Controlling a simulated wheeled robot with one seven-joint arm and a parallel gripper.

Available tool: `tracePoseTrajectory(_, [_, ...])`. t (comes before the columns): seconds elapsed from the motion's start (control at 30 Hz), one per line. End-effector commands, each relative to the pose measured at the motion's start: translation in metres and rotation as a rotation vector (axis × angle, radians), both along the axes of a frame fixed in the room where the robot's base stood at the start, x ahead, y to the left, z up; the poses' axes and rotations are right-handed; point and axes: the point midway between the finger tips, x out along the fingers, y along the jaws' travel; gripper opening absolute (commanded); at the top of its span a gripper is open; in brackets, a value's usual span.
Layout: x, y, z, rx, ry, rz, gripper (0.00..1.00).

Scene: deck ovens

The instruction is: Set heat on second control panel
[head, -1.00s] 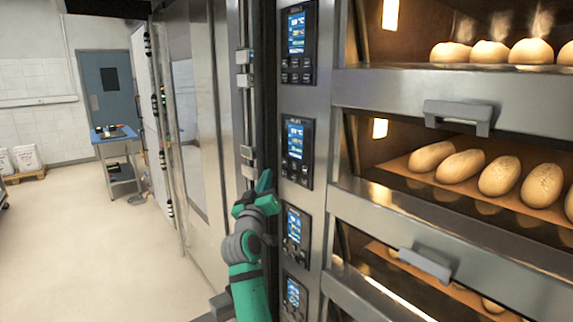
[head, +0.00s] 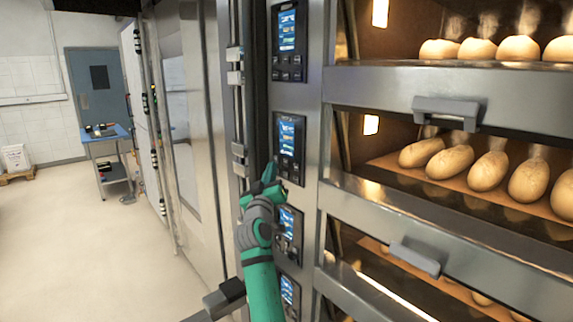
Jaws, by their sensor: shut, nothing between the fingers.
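Several control panels stand in a column on the steel oven front. The top panel (head: 288,41) has a lit blue screen with buttons below it. The second control panel (head: 290,136) from the top has the same lit screen, and its lower left buttons are partly covered by my fingers. The third panel (head: 291,226) and the bottom panel (head: 290,292) are partly behind my green arm. My gripper (head: 270,170) is shut and empty, pointing up, at the lower left of the second panel. I cannot tell whether its tip touches the panel.
Oven decks with bread loaves (head: 487,172) lie to the right, with grey door handles (head: 446,110) sticking out. A steel cabinet (head: 192,130) stands left of the panels. Floor (head: 80,240) is free at the left, before a blue table (head: 106,136).

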Motion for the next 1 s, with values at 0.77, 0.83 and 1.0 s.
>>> tracePoseTrajectory(0.77, [0.014, -0.015, 0.0, 0.001, 0.0, 0.005, 0.0])
tracePoseTrajectory(0.83, [0.014, -0.015, 0.0, 0.001, 0.0, 0.005, 0.0])
tracePoseTrajectory(1.0, [0.014, -0.015, 0.0, 0.001, 0.0, 0.005, 0.0])
